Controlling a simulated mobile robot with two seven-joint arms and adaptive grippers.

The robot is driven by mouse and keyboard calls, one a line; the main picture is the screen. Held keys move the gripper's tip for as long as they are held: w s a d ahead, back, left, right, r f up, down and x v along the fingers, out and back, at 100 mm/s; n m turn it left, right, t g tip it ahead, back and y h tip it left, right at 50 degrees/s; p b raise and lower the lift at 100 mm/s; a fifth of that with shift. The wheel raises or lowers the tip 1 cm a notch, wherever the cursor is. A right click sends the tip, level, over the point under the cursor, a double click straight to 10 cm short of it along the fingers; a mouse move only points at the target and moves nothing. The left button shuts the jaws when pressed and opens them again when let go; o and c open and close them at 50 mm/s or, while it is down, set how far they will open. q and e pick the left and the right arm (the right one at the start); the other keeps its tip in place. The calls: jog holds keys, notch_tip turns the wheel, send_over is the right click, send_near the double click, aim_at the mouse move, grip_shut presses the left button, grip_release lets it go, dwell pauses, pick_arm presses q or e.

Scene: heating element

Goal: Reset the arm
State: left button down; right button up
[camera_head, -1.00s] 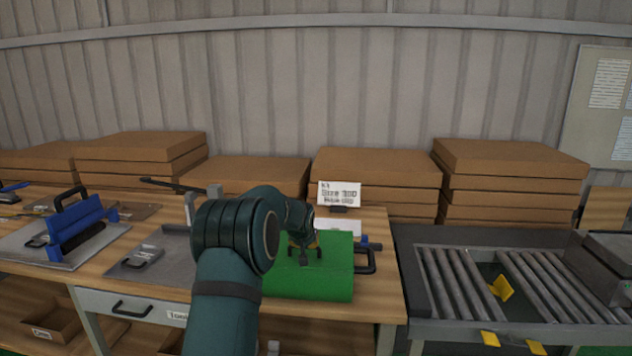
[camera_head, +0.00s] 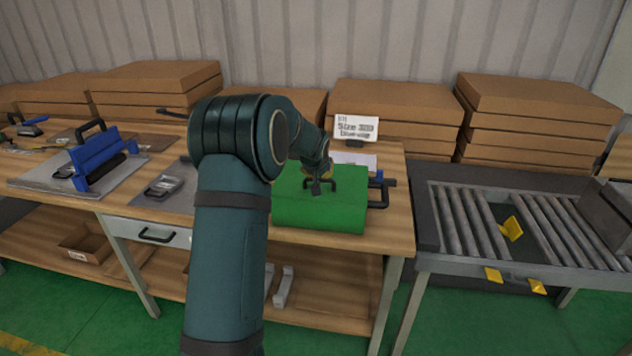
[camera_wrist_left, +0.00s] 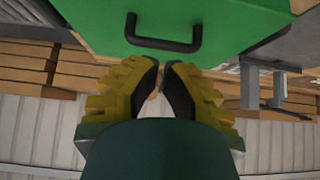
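My left arm rises from the bottom of the head view and bends right to the left gripper (camera_head: 318,187), which is at the green box's top by its black handle. The green box (camera_head: 320,210) lies on the wooden workbench. In the left wrist view the green box (camera_wrist_left: 225,22) fills the top, with its black handle (camera_wrist_left: 165,45) just beyond the fingertips. The two dark fingers of the left gripper (camera_wrist_left: 160,66) show a narrow gap between them, with nothing visibly held. My right gripper is not in view.
A size sign (camera_head: 355,128) stands behind the green box. Stacked cardboard boxes (camera_head: 540,95) line the back. A roller conveyor (camera_head: 465,215) is at right.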

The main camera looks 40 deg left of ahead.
pick_arm(q)
jog(key=shift+s+d+f, duration=0.15)
jog(key=shift+s+d, duration=0.35)
jog(key=shift+s, duration=0.3)
jog(key=shift+s+d+f, duration=0.2)
jog(key=shift+s+d, duration=0.35)
jog(key=shift+s, duration=0.25)
jog(key=shift+s+d+f, duration=0.15)
jog(key=shift+s+d, duration=0.35)
jog(key=shift+s, duration=0.3)
